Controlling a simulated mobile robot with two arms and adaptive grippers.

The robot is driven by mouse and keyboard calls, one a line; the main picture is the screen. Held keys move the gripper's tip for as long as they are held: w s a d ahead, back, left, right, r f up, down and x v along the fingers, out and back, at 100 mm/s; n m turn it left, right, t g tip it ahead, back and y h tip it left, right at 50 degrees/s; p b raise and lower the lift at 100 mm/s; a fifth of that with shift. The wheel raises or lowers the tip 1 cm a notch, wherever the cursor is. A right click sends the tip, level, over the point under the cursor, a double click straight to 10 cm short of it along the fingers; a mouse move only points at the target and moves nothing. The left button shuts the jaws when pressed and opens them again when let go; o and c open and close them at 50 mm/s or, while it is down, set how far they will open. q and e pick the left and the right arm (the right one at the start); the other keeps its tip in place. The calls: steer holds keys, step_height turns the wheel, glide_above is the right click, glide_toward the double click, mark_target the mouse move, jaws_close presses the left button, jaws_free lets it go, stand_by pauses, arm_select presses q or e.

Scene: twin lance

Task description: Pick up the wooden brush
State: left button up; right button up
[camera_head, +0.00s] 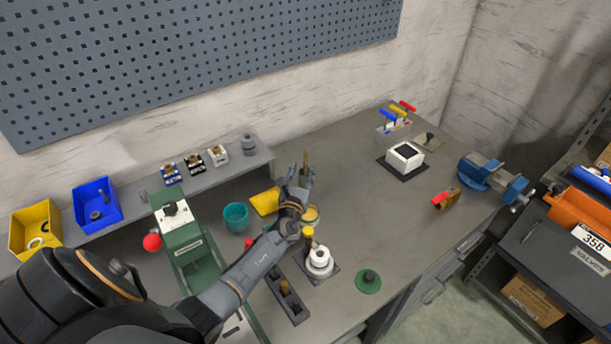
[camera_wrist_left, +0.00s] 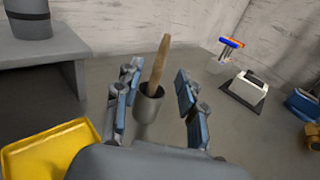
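The wooden brush (camera_wrist_left: 160,62) stands nearly upright, tilted slightly right, in a small grey cup (camera_wrist_left: 147,104) in the left wrist view. Only its light wooden handle shows; its lower end is hidden in the cup. In the head view the handle tip (camera_head: 306,157) shows just beyond my left gripper (camera_head: 301,178). In the wrist view my left gripper (camera_wrist_left: 156,80) is open, with one finger on each side of the handle and cup. Gaps show on both sides, and nothing is held. My right gripper is not in view.
A yellow bin (camera_head: 264,201) and a teal cup (camera_head: 236,217) stand left of the gripper. A shelf (camera_head: 240,166) runs along the wall. A white block device (camera_head: 405,156) and a blue vise (camera_head: 490,177) are farther right.

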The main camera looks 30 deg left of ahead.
mark_target(305, 161)
arm_select(q)
steer(key=shift+w+a, duration=0.1)
steer(key=shift+w, duration=0.3)
steer(key=b+x, duration=0.3)
steer(key=x, duration=0.1)
steer(key=shift+w+a+f, duration=0.15)
steer(key=shift+w, duration=0.4)
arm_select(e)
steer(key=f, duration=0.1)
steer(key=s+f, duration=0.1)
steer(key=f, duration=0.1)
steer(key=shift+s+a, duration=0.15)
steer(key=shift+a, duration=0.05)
arm_select(q)
steer(key=shift+s, duration=0.1)
steer(key=shift+c, duration=1)
jaws_close()
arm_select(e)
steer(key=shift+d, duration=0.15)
